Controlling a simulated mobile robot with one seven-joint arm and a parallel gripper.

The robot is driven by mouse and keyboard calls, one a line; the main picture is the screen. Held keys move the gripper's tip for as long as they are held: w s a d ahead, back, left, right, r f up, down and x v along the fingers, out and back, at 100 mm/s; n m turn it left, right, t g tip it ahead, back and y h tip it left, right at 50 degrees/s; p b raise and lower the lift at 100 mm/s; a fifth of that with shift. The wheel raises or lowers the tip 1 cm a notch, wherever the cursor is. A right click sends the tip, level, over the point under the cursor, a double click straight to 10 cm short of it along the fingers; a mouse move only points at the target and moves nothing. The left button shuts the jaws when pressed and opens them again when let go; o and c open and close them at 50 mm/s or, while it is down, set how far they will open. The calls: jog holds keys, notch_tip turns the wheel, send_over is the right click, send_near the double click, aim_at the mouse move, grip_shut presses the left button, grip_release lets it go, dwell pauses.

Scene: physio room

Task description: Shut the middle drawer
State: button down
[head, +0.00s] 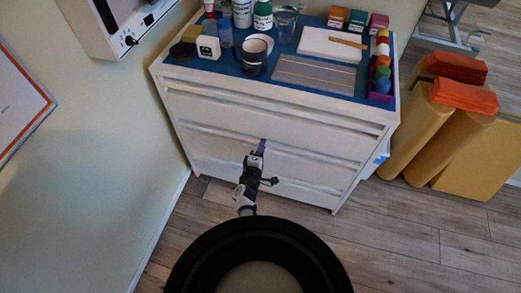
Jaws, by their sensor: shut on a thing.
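The white drawer unit (215,152) stands against the wall, its drawers stacked one above another with long ledge-like grips. The middle drawer (215,135) shows across the front. From this high angle I cannot tell clearly how far it stands out. My gripper (262,147) reaches to its front edge near the middle of its width. The jaws are shut on that edge, though the fingertips are small and dark and partly hide the contact.
The blue top (221,68) of the unit carries a mug (253,57), bottles, a white board (325,45), a grey board (314,75) and small boxes. Yellow rolls (418,125) and orange blocks (465,95) stand at the right. Wooden floor (405,225) in front is clear.

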jog(key=shift+w+d+f, duration=0.1)
jog(key=shift+w, duration=0.05)
jog(key=c, duration=1.6)
grip_release()
jog(key=shift+o, duration=1.4)
jog(key=shift+w+f, duration=0.1)
jog(key=shift+f, duration=0.05)
jog(key=p+v, duration=0.6)
jog(key=v, duration=0.8)
jog(key=shift+r, duration=0.2)
